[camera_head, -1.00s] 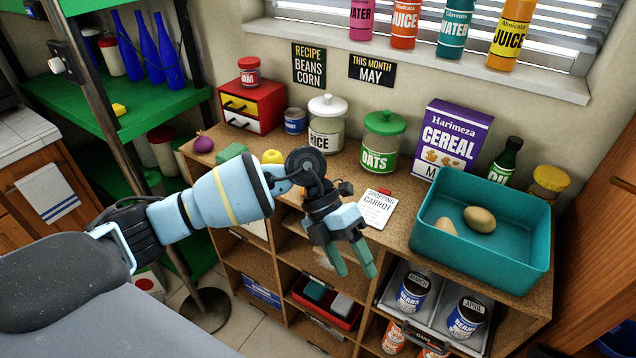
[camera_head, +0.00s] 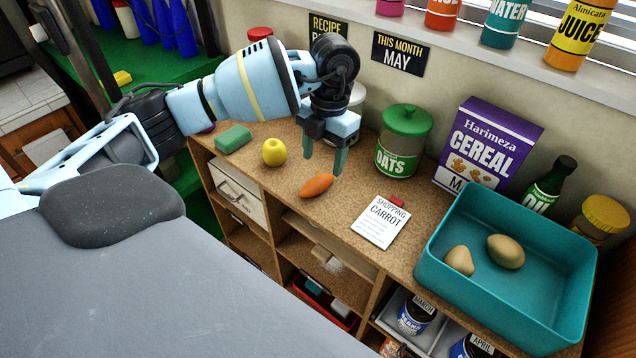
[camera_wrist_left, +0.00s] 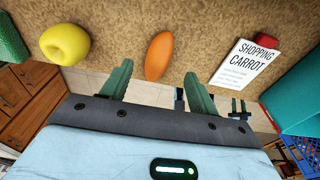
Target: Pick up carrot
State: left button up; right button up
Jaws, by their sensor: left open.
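The orange carrot (camera_head: 317,186) lies on the wooden counter, between the yellow apple and the shopping note. It also shows in the left wrist view (camera_wrist_left: 158,56), just beyond and between the fingertips. My left gripper (camera_head: 325,160) is open, with its green fingers pointing down above and beside the carrot in the head view. In the left wrist view the two fingers (camera_wrist_left: 160,82) are apart with nothing between them. The shopping note (camera_head: 383,222) reads "CARROT". My right gripper is not in view.
A yellow apple (camera_head: 273,152) and a green block (camera_head: 233,139) lie left of the carrot. A green-lidded oats jar (camera_head: 405,118) stands behind right. A teal bin (camera_head: 480,303) holding two potato-like items and a cereal box (camera_head: 510,128) stand at the right. The counter's front edge is near.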

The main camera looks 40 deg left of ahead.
aim_at(317, 179)
pick_arm(q)
jog(key=shift+s+f, duration=0.15)
jog(key=shift+f, duration=0.4)
jog(key=f, duration=0.2)
jog(key=s+f, duration=0.1)
jog(key=f, duration=0.1)
jog(key=shift+a+p, duration=0.2)
jog(key=shift+p, duration=0.1)
jog(key=shift+s+f, duration=0.1)
jog(key=shift+f, duration=0.3)
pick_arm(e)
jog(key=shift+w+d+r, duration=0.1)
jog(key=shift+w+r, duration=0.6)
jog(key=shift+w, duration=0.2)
pick_arm(q)
jog(key=c, duration=1.1)
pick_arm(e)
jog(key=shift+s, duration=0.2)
pick_arm(q)
jog(key=shift+r, duration=0.1)
